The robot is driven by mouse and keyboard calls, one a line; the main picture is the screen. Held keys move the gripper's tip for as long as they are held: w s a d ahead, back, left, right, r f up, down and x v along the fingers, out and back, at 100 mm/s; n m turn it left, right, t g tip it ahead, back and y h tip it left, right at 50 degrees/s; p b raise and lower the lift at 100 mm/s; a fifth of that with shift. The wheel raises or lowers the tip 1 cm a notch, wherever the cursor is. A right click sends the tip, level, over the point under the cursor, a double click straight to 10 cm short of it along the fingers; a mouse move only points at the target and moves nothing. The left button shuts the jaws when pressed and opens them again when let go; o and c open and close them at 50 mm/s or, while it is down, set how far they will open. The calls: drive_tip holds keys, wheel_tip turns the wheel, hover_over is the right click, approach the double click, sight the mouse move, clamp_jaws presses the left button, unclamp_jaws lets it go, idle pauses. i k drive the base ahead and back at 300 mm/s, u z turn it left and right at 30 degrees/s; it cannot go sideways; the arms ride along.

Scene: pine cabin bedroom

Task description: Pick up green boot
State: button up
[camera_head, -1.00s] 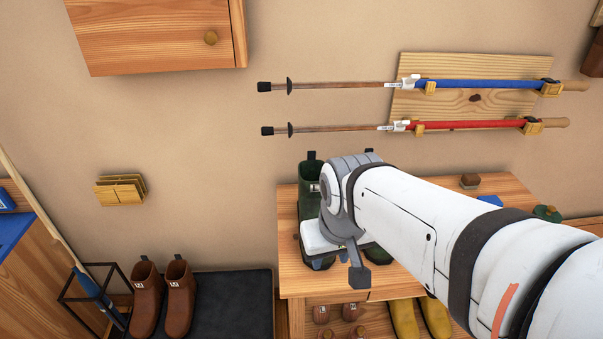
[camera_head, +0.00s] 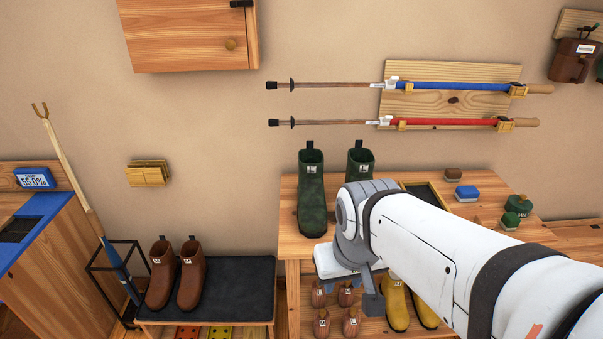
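Two green boots stand upright side by side on the wooden bench top. The left green boot (camera_head: 311,195) shows almost whole, with a white label near its top. The right green boot (camera_head: 360,164) shows only its upper part; my arm covers the rest. My gripper (camera_head: 368,298) is in front of the bench's front edge, below and to the right of the left boot, apart from it. One dark finger shows below the white wrist; the other is not clear, so its opening cannot be told.
Brown boots (camera_head: 177,273) stand on a dark mat (camera_head: 245,290) at lower left. Yellow boots (camera_head: 397,300) and small brown shoes (camera_head: 321,323) are on the shelf below. A blue brush (camera_head: 466,193) and a green jar (camera_head: 518,205) stand on the bench's right. Ski poles (camera_head: 445,87) hang above.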

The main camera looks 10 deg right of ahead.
sight(312, 207)
drive_tip(key=u, duration=0.15)
drive_tip(key=i, duration=0.85)
drive_tip(key=z, duration=0.1)
